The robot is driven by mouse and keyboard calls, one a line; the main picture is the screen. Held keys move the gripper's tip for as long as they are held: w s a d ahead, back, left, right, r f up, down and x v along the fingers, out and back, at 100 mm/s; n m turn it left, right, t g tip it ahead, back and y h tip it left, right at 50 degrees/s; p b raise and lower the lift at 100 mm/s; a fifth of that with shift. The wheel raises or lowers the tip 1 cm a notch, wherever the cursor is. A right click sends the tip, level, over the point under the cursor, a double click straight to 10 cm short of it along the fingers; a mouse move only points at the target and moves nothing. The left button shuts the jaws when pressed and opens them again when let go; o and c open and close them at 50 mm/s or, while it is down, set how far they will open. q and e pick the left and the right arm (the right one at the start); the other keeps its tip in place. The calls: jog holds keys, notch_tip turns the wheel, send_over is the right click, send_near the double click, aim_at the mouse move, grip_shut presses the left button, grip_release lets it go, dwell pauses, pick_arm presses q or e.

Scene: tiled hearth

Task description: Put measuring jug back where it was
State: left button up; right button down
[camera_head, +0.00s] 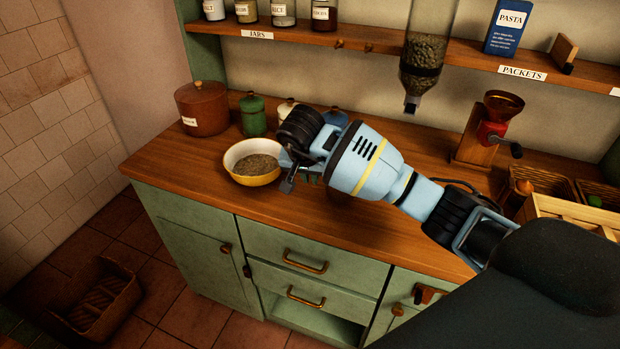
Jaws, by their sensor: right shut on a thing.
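My right gripper (298,172) is low over the wooden counter (190,165), just right of a yellow and white bowl (236,178). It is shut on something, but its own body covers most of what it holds. I cannot make out a measuring jug for certain in this view. The bowl stands upright and holds brownish grains. I cannot tell whether the gripper touches its rim. My left gripper is not in view.
A lidded brown pot (203,110) and a green canister (253,116) stand behind the bowl. A grain dispenser (424,62) hangs above the counter. A grinder (484,130) and a wooden crate (570,212) are at right. The counter's front left is clear.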

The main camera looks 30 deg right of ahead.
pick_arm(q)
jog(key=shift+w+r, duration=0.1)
pick_arm(e)
jog(key=shift+f, duration=0.45)
jog(key=shift+f, duration=0.15)
jog(key=c, duration=1.5)
grip_release()
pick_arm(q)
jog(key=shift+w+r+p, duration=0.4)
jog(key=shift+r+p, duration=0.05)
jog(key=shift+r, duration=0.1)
pick_arm(e)
jog(key=v, duration=1.2)
